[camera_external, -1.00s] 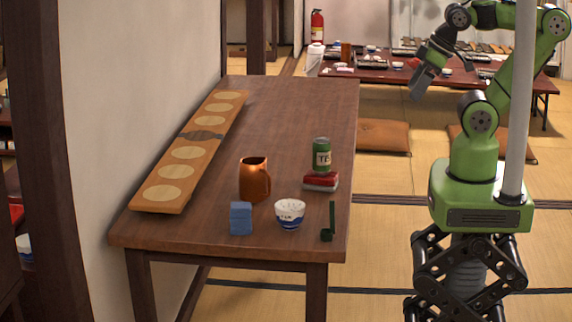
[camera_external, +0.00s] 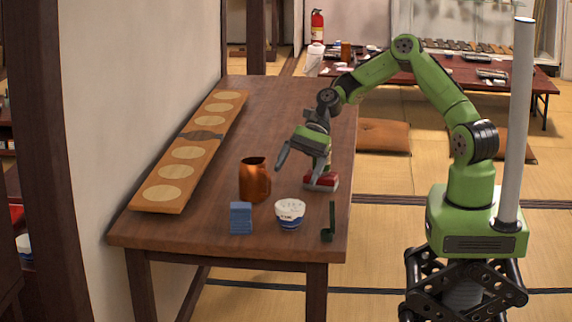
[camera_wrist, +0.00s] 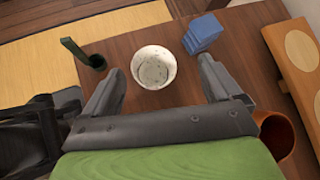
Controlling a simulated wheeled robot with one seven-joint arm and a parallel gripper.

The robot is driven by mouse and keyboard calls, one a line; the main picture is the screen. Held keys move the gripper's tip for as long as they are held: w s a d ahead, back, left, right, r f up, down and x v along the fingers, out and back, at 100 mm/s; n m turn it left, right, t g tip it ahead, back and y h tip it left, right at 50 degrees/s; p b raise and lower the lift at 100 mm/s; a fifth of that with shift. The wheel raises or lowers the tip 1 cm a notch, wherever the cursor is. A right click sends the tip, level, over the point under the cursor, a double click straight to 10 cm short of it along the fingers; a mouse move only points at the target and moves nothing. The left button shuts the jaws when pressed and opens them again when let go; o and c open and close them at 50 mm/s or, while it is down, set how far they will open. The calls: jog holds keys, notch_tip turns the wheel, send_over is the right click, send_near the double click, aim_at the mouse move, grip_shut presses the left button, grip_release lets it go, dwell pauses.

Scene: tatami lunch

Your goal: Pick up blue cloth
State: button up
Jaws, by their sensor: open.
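The blue cloth (camera_external: 241,217) is a small folded block at the near edge of the wooden table, left of the white bowl. In the wrist view the blue cloth (camera_wrist: 203,34) lies at the upper right, beyond the right finger. My gripper (camera_external: 298,160) is open and empty above the table, behind the bowl and to the right of the copper mug. In the wrist view my gripper (camera_wrist: 160,86) has its fingers spread, with the bowl showing beyond the gap between them.
The white bowl (camera_external: 290,213) stands just right of the cloth, and a dark green utensil (camera_external: 329,222) is further right. The copper mug (camera_external: 254,180) stands behind the cloth. A red box (camera_external: 322,182) sits under my arm. A long wooden board (camera_external: 190,151) lies along the left.

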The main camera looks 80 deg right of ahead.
aim_at(246, 203)
jog(key=w+d+f+m+t+y, duration=0.1)
jog(key=w+d+m+t+y, duration=0.1)
jog(key=w+d+m+t, duration=0.3)
jog(key=shift+m+g, duration=0.4)
jog(key=shift+g, duration=0.2)
jog(key=b+x, duration=0.2)
jog(key=x, duration=0.3)
jog(key=b+x, duration=0.2)
jog(key=x, duration=0.3)
jog(key=s+b+x, duration=0.1)
jog(key=b+x, duration=0.1)
jog(key=x, duration=0.3)
jog(key=shift+w+a+f, duration=0.1)
jog(key=shift+a+f, duration=0.25)
jog(key=shift+r, duration=0.15)
